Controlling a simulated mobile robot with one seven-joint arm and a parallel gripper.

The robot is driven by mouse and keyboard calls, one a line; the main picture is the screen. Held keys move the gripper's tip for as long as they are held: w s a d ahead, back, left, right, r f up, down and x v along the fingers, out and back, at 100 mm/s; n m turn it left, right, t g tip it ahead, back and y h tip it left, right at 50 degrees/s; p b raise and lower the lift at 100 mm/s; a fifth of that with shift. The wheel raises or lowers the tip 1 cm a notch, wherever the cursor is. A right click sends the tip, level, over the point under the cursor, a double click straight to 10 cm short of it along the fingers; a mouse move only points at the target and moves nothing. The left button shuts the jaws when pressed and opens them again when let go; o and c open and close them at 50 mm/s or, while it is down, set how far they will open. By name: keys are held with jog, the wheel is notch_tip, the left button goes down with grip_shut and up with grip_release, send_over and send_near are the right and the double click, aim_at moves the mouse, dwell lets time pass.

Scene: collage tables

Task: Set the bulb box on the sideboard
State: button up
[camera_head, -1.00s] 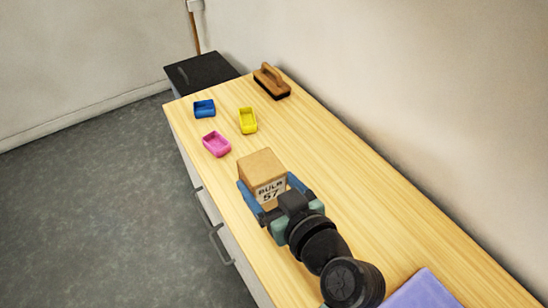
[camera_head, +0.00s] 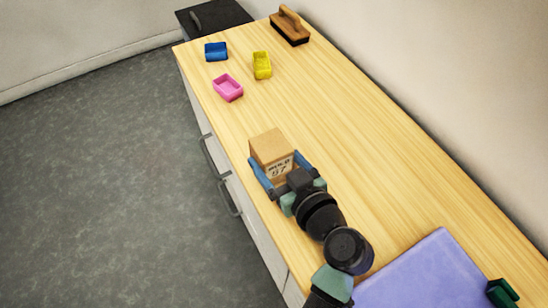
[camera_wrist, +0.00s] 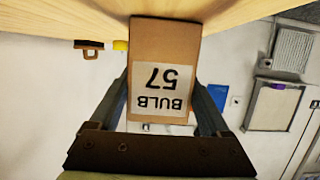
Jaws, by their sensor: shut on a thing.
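The bulb box (camera_head: 272,149) is a brown cardboard box with a white label reading BULB 57. My gripper (camera_head: 279,177) is shut on it, one blue finger along each side. In the wrist view the bulb box (camera_wrist: 165,70) sits between the two fingers and appears upside down. The sideboard (camera_head: 345,150) has a pale wood top and drawers with dark handles on its front. The box is over the sideboard top near the front edge. I cannot tell for sure whether its base touches the wood.
Blue (camera_head: 216,51), yellow (camera_head: 262,65) and pink (camera_head: 228,87) trays and a wooden brush (camera_head: 290,25) are toward the far end. A purple mat (camera_head: 425,275) and a dark green object (camera_head: 502,293) are at the near end. The middle top is clear.

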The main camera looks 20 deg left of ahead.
jog(key=shift+r, duration=0.1)
jog(key=o, duration=1.2)
